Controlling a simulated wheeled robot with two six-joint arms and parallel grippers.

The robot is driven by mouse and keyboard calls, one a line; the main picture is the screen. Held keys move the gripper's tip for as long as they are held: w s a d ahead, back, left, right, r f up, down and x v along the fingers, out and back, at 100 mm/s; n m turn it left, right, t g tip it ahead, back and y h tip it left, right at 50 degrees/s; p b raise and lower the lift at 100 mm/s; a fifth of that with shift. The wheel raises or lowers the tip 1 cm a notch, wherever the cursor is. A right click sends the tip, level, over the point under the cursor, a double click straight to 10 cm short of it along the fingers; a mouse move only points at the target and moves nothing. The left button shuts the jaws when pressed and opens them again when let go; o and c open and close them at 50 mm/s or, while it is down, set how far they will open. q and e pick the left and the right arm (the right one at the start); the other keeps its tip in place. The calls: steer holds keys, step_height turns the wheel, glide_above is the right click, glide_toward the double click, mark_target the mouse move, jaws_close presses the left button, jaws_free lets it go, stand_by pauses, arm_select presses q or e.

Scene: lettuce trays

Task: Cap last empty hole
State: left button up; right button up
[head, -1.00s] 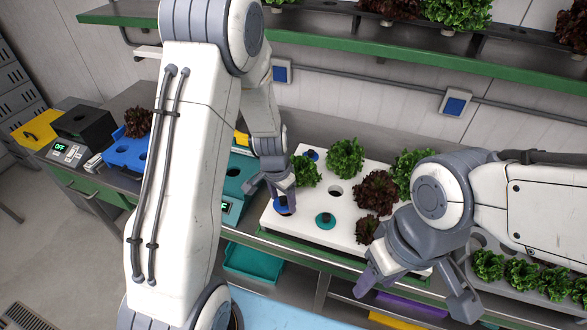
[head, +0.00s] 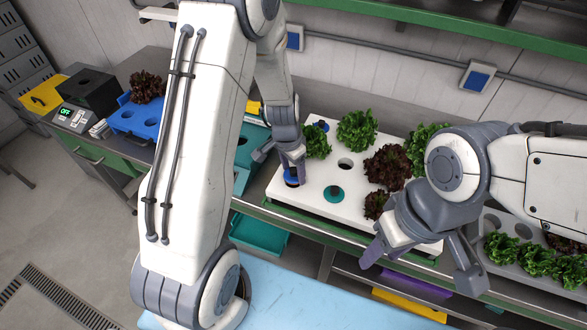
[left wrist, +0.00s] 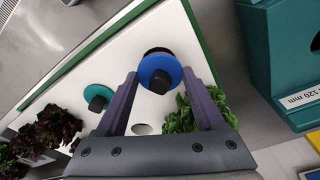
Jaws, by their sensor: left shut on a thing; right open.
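A white board (head: 312,197) with round holes lies on the bench. My left gripper (head: 284,168) is shut on a blue cap (head: 291,177) with a black knob at the board's front left corner. In the left wrist view the blue cap (left wrist: 160,72) sits between the fingers, with a dark hole edge showing just past it; I cannot tell whether it is seated. An open hole (head: 345,164) shows mid-board. My right gripper (head: 420,268) is open and empty in front of the board.
Green lettuce (head: 356,130) and dark red lettuce (head: 386,166) stand in the board. A grey tray of lettuce (head: 493,221) is at the right. A teal holder (head: 246,163) and blue block (head: 135,121) are left. A green shelf (head: 430,42) runs above.

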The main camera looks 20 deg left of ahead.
arm_select(q)
steer(key=shift+s+f+b, duration=0.1)
steer(key=shift+f+b, duration=0.2)
steer(key=shift+b, duration=0.15)
stand_by(0.7)
steer(key=shift+f+b, duration=0.25)
steer(key=shift+b, duration=0.05)
steer(key=shift+f+b, duration=0.5)
steer(key=shift+b, duration=0.1)
stand_by(1.5)
steer(key=o, duration=1.3)
steer(key=shift+s, duration=0.1)
steer(key=shift+f, duration=0.1)
steer(key=shift+a+r+p, duration=0.1)
steer(key=shift+r+p, duration=0.5)
steer(key=shift+r, duration=0.15)
steer(key=shift+r+p, duration=2.15)
steer(key=shift+r, duration=0.75)
